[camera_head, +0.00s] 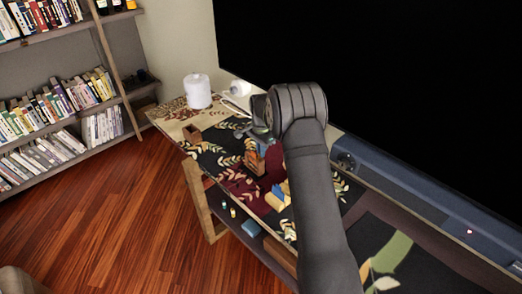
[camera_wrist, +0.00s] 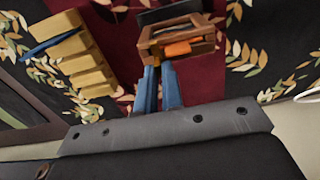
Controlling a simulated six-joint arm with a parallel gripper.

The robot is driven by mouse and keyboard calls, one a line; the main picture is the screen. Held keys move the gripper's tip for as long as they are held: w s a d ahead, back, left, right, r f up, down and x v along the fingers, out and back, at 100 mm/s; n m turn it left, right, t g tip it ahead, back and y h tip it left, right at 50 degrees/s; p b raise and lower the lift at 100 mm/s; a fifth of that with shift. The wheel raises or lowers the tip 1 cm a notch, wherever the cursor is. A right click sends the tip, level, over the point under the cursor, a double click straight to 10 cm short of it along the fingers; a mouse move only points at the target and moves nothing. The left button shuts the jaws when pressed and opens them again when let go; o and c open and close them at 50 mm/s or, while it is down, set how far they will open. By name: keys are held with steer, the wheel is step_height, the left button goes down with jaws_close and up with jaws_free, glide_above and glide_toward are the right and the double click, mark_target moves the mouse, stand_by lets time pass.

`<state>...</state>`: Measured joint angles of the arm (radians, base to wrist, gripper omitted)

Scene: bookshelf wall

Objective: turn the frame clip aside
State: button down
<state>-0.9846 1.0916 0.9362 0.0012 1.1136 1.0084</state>
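A small brown wooden frame (camera_wrist: 205,37) lies ahead of my gripper in the wrist view, with a dark panel (camera_wrist: 170,12) at its far side. An orange piece (camera_wrist: 178,49) sits within the frame's near side and may be the clip; I cannot be sure. My gripper (camera_wrist: 158,68) has two blue fingers close together, with a thin gap between them. The tips reach the frame's near edge; whether they touch it is unclear.
A yellow stepped block (camera_wrist: 85,62) with a blue piece lies left of the frame in the wrist view. A bookshelf (camera_head: 60,115) stands at the left.

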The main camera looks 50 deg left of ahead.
steer(key=shift+a+n, duration=0.1)
steer(key=shift+n, duration=1.4)
steer(key=c, duration=1.6)
jaws_free()
steer(key=shift+o, duration=0.2)
